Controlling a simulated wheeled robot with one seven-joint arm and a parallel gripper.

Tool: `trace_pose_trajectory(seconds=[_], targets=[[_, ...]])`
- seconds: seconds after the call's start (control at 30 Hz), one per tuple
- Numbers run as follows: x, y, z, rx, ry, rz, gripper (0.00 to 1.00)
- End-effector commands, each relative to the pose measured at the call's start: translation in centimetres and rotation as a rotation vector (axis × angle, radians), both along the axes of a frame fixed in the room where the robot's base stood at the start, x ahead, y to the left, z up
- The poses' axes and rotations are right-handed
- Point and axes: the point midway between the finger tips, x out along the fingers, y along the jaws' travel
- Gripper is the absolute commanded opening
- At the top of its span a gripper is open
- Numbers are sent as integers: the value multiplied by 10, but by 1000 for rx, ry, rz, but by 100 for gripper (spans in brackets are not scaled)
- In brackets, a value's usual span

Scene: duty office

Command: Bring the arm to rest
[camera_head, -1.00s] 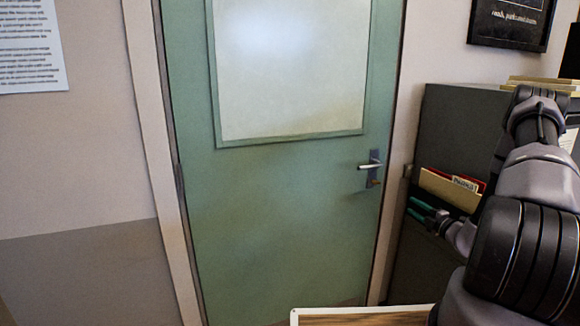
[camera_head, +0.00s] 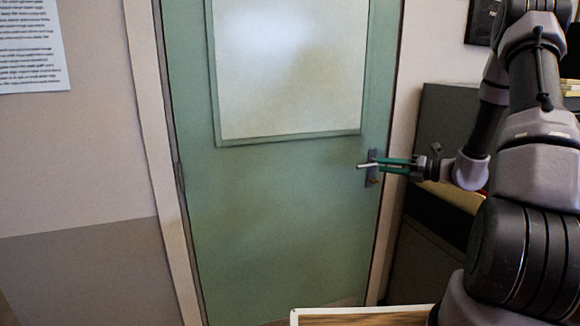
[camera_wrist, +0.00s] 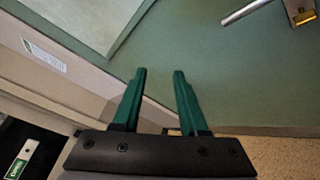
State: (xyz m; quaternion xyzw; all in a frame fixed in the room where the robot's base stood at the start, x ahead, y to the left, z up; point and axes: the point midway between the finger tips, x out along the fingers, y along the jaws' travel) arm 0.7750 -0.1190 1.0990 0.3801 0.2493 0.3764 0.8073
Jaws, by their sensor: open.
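My gripper (camera_head: 384,165) is at the right of the head view, its green fingers level with the door handle and pointing left. In that view the fingers overlap the handle's plate; I cannot tell how far apart they are in depth. In the wrist view my gripper (camera_wrist: 159,73) is open, with nothing between its fingers. The silver door handle (camera_wrist: 246,11) shows there at the upper right, apart from the fingers. My arm rises high at the right of the head view, with the forearm bent down to the wrist.
A closed green door (camera_head: 270,220) with a frosted pane (camera_head: 290,70) fills the middle. A dark cabinet (camera_head: 445,108) stands at the right, partly behind my arm. A wooden-topped surface with a pale rim (camera_head: 300,312) shows at the bottom. A printed notice (camera_head: 32,50) hangs at the left.

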Motion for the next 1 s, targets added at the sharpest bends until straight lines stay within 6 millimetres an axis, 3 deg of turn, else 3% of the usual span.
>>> trace_pose_trajectory(seconds=[0.03, 0.2, 0.43, 0.67, 1.0], targets=[[-11, 19, 24, -92, -66, 84, 42], [-60, 66, 75, -394, -282, 352, 42], [-134, 101, 123, -794, -608, 694, 42], [-203, 106, 158, -1190, -955, 1008, 42], [-279, 80, 205, -1772, -1453, 1408, 42]])
